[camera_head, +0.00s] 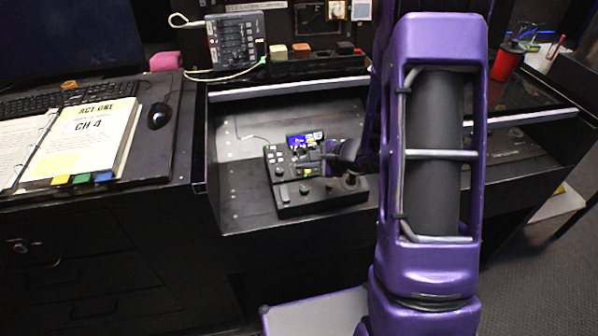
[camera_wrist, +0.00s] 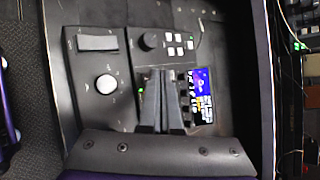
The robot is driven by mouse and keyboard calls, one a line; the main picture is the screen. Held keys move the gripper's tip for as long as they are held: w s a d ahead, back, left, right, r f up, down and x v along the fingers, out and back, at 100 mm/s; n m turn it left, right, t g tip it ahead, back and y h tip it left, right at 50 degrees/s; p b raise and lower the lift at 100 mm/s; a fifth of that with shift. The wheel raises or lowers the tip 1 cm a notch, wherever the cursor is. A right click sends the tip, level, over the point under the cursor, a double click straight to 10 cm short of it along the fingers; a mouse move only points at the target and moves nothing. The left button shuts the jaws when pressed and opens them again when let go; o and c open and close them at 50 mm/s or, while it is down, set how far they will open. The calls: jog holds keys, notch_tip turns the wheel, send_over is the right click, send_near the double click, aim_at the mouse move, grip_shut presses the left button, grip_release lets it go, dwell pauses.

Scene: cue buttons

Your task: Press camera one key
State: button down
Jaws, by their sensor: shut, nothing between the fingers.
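A black control panel (camera_head: 300,195) with keys, knobs, a joystick and a small lit screen (camera_head: 305,140) sits in the recessed desk bay. In the wrist view the panel (camera_wrist: 115,70) shows a row of black keys (camera_wrist: 185,90) beside the screen (camera_wrist: 203,95), a few white keys (camera_wrist: 178,45) and a green light. Which one is the camera one key I cannot read. My gripper (camera_wrist: 160,76) is shut and empty, over the panel beside the black key row. Its fingers hide part of the panel, and contact cannot be told. In the head view my gripper (camera_head: 335,152) is small and dark.
The metal-edged bay walls (camera_head: 290,88) surround the panel. An open binder (camera_head: 75,140), a mouse (camera_head: 159,115) and a keyboard lie on the left desk. A grey mixer (camera_head: 237,42) stands behind the bay. A red cup (camera_head: 507,62) is at the right.

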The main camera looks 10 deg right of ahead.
jog(key=shift+f, duration=0.2)
dwell(0.4)
jog(key=shift+w+f, duration=0.1)
jog(key=shift+f, duration=0.15)
jog(key=shift+f, duration=0.3)
dwell(0.5)
jog(key=shift+r, duration=0.75)
jog(key=r+p, duration=0.2)
jog(key=r, duration=0.1)
jog(key=s+r+p, duration=0.1)
jog(key=r, duration=0.1)
dwell(0.5)
dwell(0.7)
